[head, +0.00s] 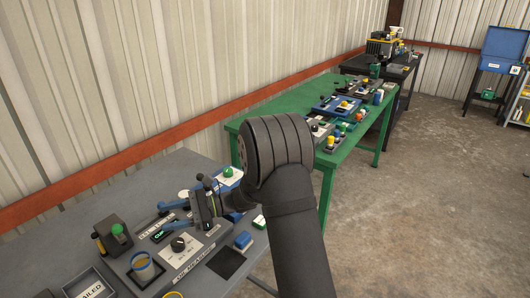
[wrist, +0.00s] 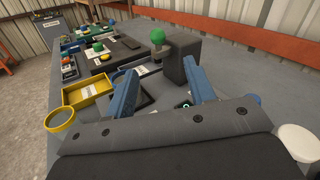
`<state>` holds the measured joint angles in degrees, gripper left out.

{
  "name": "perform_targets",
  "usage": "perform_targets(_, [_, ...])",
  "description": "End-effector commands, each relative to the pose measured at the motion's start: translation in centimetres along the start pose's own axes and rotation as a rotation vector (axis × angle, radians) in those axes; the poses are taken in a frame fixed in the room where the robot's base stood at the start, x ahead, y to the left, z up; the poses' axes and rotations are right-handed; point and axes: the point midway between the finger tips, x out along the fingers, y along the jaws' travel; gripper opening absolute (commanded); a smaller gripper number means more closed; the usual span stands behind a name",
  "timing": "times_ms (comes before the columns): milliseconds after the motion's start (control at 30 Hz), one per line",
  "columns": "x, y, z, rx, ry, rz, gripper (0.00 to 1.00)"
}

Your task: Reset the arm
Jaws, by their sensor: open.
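My gripper (head: 163,219) is above the grey bench (head: 185,165) in the head view, its two blue fingers pointing left and spread apart. In the wrist view the fingers (wrist: 160,70) stand apart with nothing held between them. Beyond them is a dark grey block (wrist: 185,50), with a green ball-shaped knob (wrist: 158,36) beside its top. Whether the fingers touch anything cannot be told. My arm hides part of the bench's right side in the head view.
A yellow tray (wrist: 88,90) shows in the wrist view. A green table (head: 330,160) stands beyond; open floor (head: 440,190) lies right.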

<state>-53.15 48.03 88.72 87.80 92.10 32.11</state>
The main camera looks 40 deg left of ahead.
Motion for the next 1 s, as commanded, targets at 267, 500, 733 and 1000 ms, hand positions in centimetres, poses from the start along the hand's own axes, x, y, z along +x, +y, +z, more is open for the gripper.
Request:
perform_targets(267, [5.1,0.1,0.0,0.000,-0.001,0.005,0.50])
perform_targets(500, [9.9,0.1,0.0,0.001,-0.001,0.004,0.50])
perform_targets(733, [14.0,0.1,0.0,0.001,0.000,0.004,0.50])
perform_targets(1000, [16.4,0.1,0.0,0.001,0.000,0.001,0.50])
